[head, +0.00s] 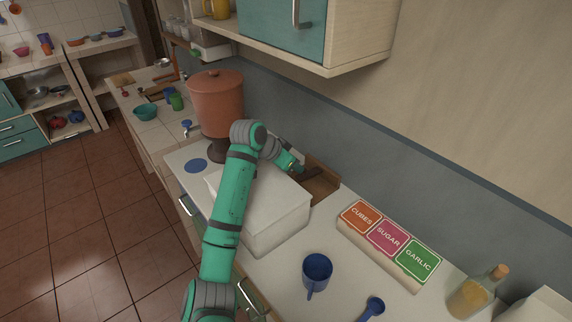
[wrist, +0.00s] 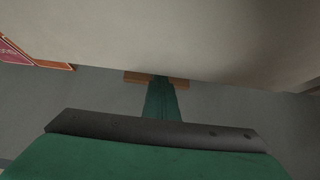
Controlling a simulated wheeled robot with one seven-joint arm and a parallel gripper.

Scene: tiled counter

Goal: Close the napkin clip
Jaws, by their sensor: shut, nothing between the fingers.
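A brown wooden piece (head: 322,187), which looks like the napkin clip, stands at the back of the counter against the wall, behind the white box. A dark bar shows at its front; I cannot tell whether it belongs to the clip or to my gripper. My gripper (head: 299,169) is at the left side of the wooden piece, its fingers shut and empty. In the wrist view, the shut green fingers (wrist: 161,95) point at a narrow wooden edge (wrist: 140,77). I cannot tell whether they touch it, or how far open the clip is.
A white box (head: 275,222) stands under my arm. A large clay-coloured pot (head: 216,103) is to the left. A rack labelled cubes, sugar and garlic (head: 388,245), a blue mug (head: 317,271) and a bottle (head: 474,294) are to the right. A cabinet (head: 300,35) hangs above.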

